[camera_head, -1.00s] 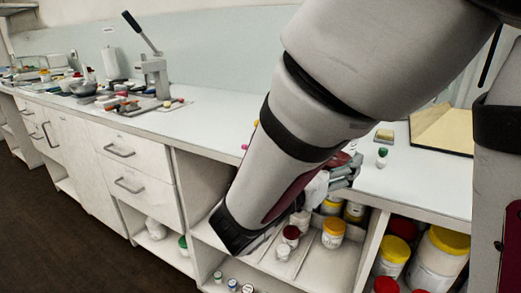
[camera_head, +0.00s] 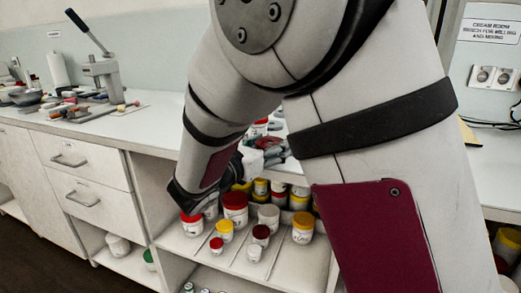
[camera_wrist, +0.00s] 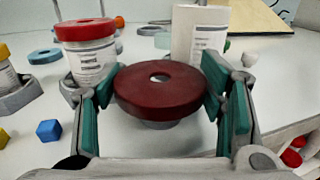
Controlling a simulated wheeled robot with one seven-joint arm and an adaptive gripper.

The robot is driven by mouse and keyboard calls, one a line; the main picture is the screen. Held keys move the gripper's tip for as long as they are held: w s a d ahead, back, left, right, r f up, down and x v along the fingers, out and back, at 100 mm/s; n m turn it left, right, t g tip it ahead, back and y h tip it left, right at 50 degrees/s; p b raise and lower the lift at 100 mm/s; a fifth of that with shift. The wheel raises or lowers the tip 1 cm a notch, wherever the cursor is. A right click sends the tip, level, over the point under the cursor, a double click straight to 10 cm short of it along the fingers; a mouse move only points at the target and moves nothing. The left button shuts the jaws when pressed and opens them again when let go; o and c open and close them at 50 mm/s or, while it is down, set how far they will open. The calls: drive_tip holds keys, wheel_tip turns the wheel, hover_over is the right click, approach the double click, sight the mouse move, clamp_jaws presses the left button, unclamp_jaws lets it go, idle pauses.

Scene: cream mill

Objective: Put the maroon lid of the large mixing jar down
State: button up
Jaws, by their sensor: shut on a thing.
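The maroon lid (camera_wrist: 160,92) is a thick round disc with a small hole in its top, seen in the wrist view. My gripper (camera_wrist: 160,100) is shut on it, with green-padded fingers at its left and right sides. The lid is roughly level. A pale rounded part shows just under it; I cannot tell what this is, or whether the lid touches anything below. In the head view my gripper (camera_head: 268,150) is mostly hidden behind my arm, over the counter's front edge.
A red-lidded jar (camera_wrist: 88,55) stands left of the lid, with a white labelled carton (camera_wrist: 200,32) behind. The open shelf (camera_head: 215,262) below the counter holds several lidded jars. A lever press (camera_head: 108,70) stands on the counter.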

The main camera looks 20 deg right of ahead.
drive_tip(key=shift+f, duration=0.15)
drive_tip(key=shift+f, duration=0.35)
drive_tip(key=shift+f, duration=0.15)
drive_tip(key=o, duration=1.1)
drive_tip(key=shift+o, duration=0.2)
